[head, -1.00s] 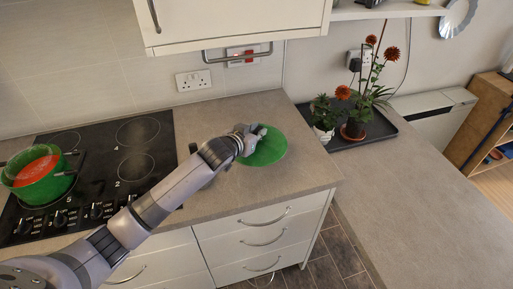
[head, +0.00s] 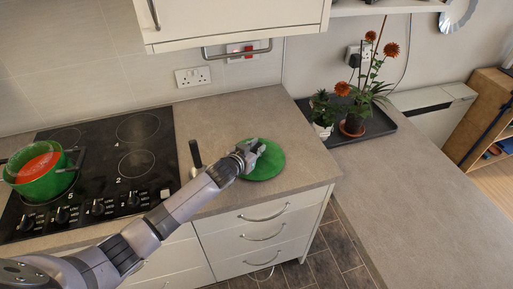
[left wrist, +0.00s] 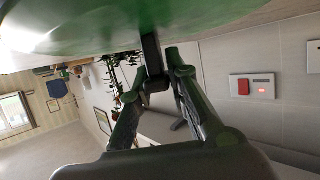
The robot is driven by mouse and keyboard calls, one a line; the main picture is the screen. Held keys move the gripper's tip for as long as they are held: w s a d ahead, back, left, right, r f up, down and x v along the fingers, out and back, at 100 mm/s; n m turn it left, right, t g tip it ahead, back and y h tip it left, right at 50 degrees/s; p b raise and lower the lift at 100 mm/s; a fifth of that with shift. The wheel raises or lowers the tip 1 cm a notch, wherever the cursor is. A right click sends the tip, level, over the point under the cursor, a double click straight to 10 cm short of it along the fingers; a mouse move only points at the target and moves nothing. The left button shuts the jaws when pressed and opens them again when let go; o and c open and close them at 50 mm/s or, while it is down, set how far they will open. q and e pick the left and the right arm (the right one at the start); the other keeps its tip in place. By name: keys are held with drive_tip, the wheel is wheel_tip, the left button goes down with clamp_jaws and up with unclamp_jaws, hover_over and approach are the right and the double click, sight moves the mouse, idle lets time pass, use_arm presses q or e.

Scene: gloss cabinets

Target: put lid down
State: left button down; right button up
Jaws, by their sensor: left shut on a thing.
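The round green lid (head: 267,165) is over the worktop right of the hob, roughly level. My left gripper (head: 251,152) is at its upper left side in the head view and hides part of it. In the left wrist view the lid (left wrist: 200,22) fills the top, and my left gripper (left wrist: 160,78) is shut on its dark handle (left wrist: 151,50). I cannot tell whether the lid touches the worktop. A green pot (head: 40,184) with orange-red contents stands on the hob at the left. My right gripper is not in view.
A black hob (head: 140,160) lies left of the lid. A dark-handled item (head: 196,154) is on the worktop (head: 225,115) beside my arm. A dark tray (head: 377,126) with potted plants stands to the right. A wall cabinet (head: 235,18) hangs above. The worktop behind the lid is clear.

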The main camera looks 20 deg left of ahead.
use_arm(q)
drive_tip(key=c, duration=1.5)
unclamp_jaws()
drive_tip(key=shift+c, duration=0.2)
drive_tip(key=shift+r, duration=0.1)
drive_tip(key=shift+s+a+r, duration=0.1)
drive_tip(key=shift+s+r, duration=0.05)
drive_tip(key=shift+s, duration=0.4)
drive_tip(key=b+v, duration=0.1)
drive_tip(key=v, duration=1)
drive_tip(key=shift+w, duration=0.1)
